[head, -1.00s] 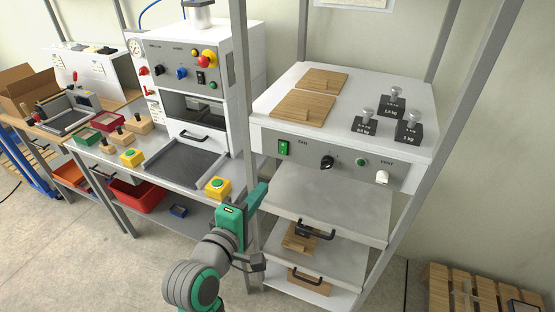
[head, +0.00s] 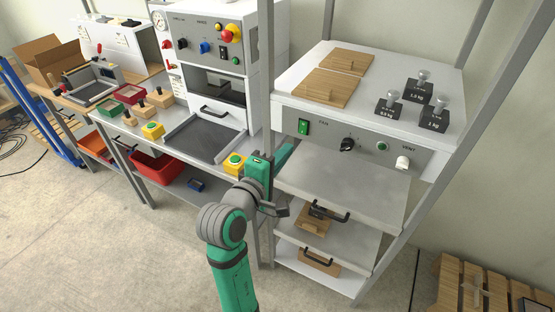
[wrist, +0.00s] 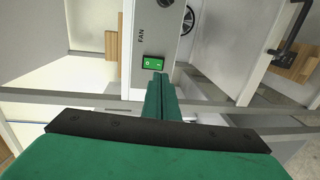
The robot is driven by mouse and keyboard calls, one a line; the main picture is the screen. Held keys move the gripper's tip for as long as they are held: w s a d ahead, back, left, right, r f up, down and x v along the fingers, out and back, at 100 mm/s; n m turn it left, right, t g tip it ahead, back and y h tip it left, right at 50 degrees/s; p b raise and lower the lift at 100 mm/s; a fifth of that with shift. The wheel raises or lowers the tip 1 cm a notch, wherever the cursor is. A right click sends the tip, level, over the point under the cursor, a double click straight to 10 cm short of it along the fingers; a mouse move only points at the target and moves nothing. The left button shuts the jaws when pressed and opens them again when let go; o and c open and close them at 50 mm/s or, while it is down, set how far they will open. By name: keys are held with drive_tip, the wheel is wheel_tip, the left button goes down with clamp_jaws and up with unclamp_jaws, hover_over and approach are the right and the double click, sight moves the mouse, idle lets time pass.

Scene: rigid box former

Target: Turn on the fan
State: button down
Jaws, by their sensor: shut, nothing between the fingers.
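The fan switch (head: 303,127) is a green rocker at the left end of the grey control panel, beside the FAN label. In the wrist view the green switch (wrist: 153,63) shows 0 and – marks, just beyond my fingertips. My gripper (head: 286,152) is shut and empty, its fingers pointing toward the panel, a little below and left of the switch in the head view. In the wrist view my closed fingers (wrist: 160,82) end close to the switch's edge; I cannot tell whether they touch it.
A black knob (head: 348,144), a green button (head: 382,146) and a white vent knob (head: 402,163) are on the same panel. Wooden boards (head: 326,88) and several weights (head: 434,117) lie on top. A grey rack post (head: 268,60) stands close to my gripper. Shelves lie below.

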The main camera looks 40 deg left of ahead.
drive_tip(key=x, duration=0.8)
drive_tip(key=shift+w+f, duration=0.1)
drive_tip(key=shift+w, duration=0.1)
drive_tip(key=shift+s, duration=0.1)
idle(0.3)
approach(302, 134)
drive_tip(key=shift+s+d+f, duration=0.95)
drive_tip(key=shift+s+f, duration=0.1)
drive_tip(key=shift+s, duration=2.45)
drive_tip(key=shift+a, duration=0.1)
